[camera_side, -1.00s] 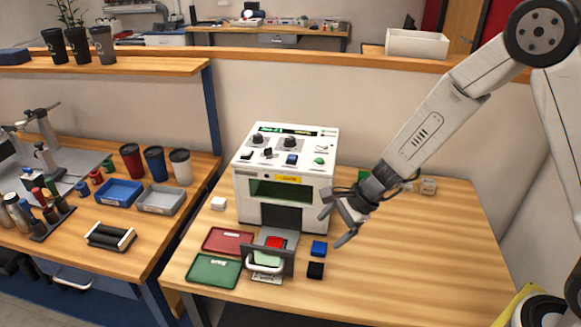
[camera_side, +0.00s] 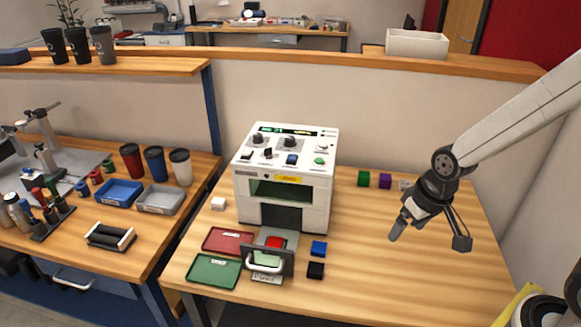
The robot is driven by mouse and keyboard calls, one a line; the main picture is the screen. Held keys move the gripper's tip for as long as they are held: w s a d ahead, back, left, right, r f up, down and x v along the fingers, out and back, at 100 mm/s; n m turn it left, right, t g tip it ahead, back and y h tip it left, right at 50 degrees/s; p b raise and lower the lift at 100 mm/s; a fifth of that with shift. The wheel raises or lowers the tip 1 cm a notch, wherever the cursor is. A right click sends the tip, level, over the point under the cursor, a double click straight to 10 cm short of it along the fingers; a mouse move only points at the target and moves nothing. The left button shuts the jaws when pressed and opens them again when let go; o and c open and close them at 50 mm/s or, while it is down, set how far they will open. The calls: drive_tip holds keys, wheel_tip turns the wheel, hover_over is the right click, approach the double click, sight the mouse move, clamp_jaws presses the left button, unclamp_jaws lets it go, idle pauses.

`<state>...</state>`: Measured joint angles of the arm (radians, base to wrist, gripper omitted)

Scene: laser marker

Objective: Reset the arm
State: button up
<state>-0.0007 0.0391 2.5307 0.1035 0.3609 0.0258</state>
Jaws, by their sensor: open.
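My gripper (camera_side: 430,238) is open and empty. It hangs above the right part of the wooden table (camera_side: 400,290), its fingers spread and pointing down, apart from every block. The white laser marker (camera_side: 285,180) stands at the middle of the table, to the left of my gripper. Its drawer (camera_side: 280,240) is pulled out at the front, with a red block (camera_side: 274,243) in it.
A blue block (camera_side: 319,248) and a black block (camera_side: 315,270) lie right of the drawer. Red (camera_side: 228,240) and green (camera_side: 213,271) trays lie left. Green (camera_side: 364,178) and purple (camera_side: 385,181) blocks sit at the back. A white block (camera_side: 218,203) is left of the machine.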

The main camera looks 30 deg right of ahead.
drive_tip(key=shift+s+d+r+n, duration=0.25)
drive_tip(key=shift+s+d+n, duration=0.1)
drive_tip(key=shift+n, duration=0.35)
idle(0.4)
